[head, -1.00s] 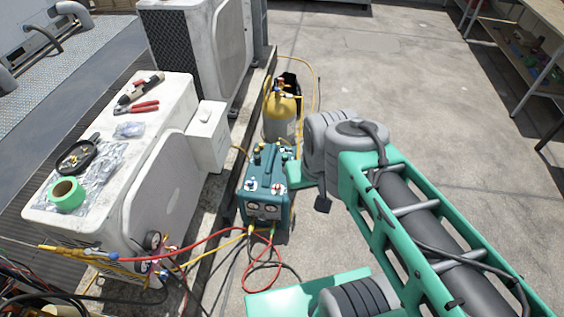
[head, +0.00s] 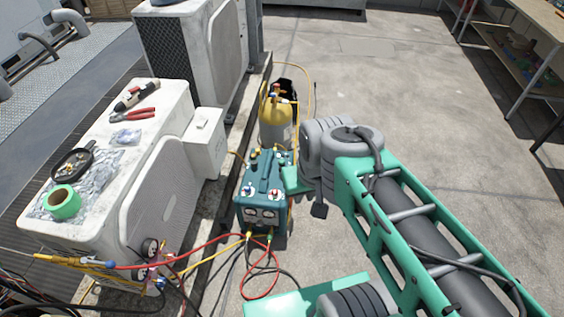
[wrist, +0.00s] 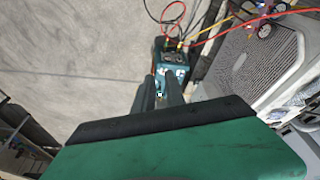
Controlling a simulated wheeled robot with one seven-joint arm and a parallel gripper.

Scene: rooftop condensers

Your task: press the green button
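The teal recovery machine (head: 265,192) stands on the ground beside the white condenser, with gauges and small knobs on its front and top. In the wrist view the machine (wrist: 172,62) shows beyond my fingers. I cannot pick out a green button; a small green fitting at the machine's lower front has a hose on it. My gripper (wrist: 160,77) points toward the machine, its two dark fingers apart with a narrow gap and nothing seen between them. In the head view my arm hangs just right of the machine and hides part of its right side; the fingertips are not clear there.
The white condenser (head: 165,205) stands left, with green tape (head: 62,203) and red-handled pliers (head: 133,115) on top. A yellow-topped cylinder (head: 275,118) stands behind the machine. Red and yellow hoses (head: 205,250) run across the front. Concrete floor (head: 415,120) at right is clear.

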